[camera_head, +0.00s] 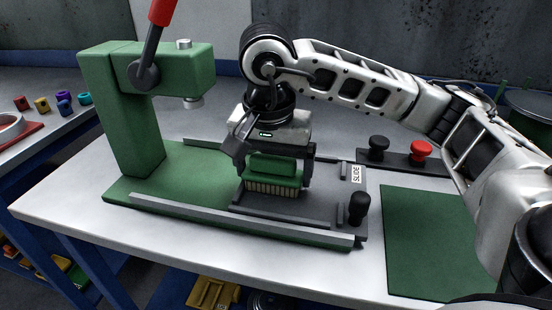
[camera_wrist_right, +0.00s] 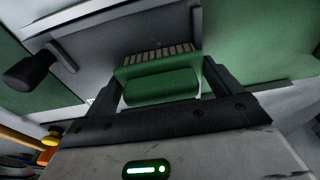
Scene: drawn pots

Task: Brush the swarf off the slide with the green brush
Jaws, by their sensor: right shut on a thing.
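My right gripper (camera_head: 273,170) is shut on the green brush (camera_head: 273,168), whose pale bristles point down at the grey slide (camera_head: 330,208). The brush is over the slide's left part; I cannot tell whether the bristles touch it. The slide carries a "SLIDE" label and a black knob at its right end. In the right wrist view the brush (camera_wrist_right: 160,82) sits between both fingers, bristles against the grey slide (camera_wrist_right: 105,45). I cannot make out any swarf; the brush and gripper hide part of the slide. My left gripper is not in view.
A green press (camera_head: 125,110) with a red-handled lever stands left of the slide. A metal rail (camera_head: 230,220) runs along the front. A green mat (camera_head: 425,240) lies at right. Black and red knobs (camera_head: 420,150) stand behind it. Bare white table lies in front.

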